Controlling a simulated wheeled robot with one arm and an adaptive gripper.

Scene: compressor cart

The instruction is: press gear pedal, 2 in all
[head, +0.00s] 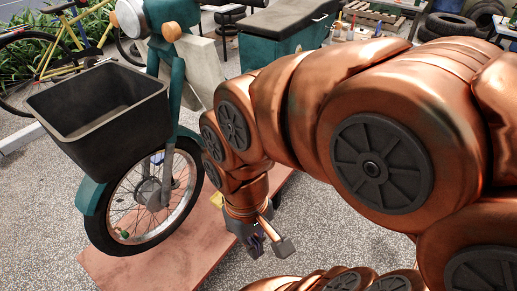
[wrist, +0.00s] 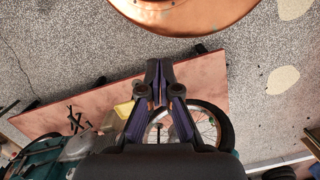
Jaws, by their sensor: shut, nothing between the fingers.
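The teal motorbike (head: 176,95) stands upright on a reddish board (head: 125,268), with its front wheel at the left in the head view. I cannot make out the gear pedal with certainty. Thin dark bars (wrist: 75,120) show over the board at the left in the wrist view, but I cannot tell whether the pedal is among them. My gripper (wrist: 159,68) is shut and empty, with its fingertips together over the board. In the head view my gripper (head: 255,244) hangs low to the right of the front wheel (head: 150,195); my arm hides much of the bike behind it.
A black basket (head: 100,108) juts out over the front wheel. A small yellow item (head: 216,201) lies low near my gripper. A yellow bicycle (head: 60,50) stands at the back left; tyres (head: 450,25) and a pallet (head: 372,14) are at the back right. Speckled ground is open in front.

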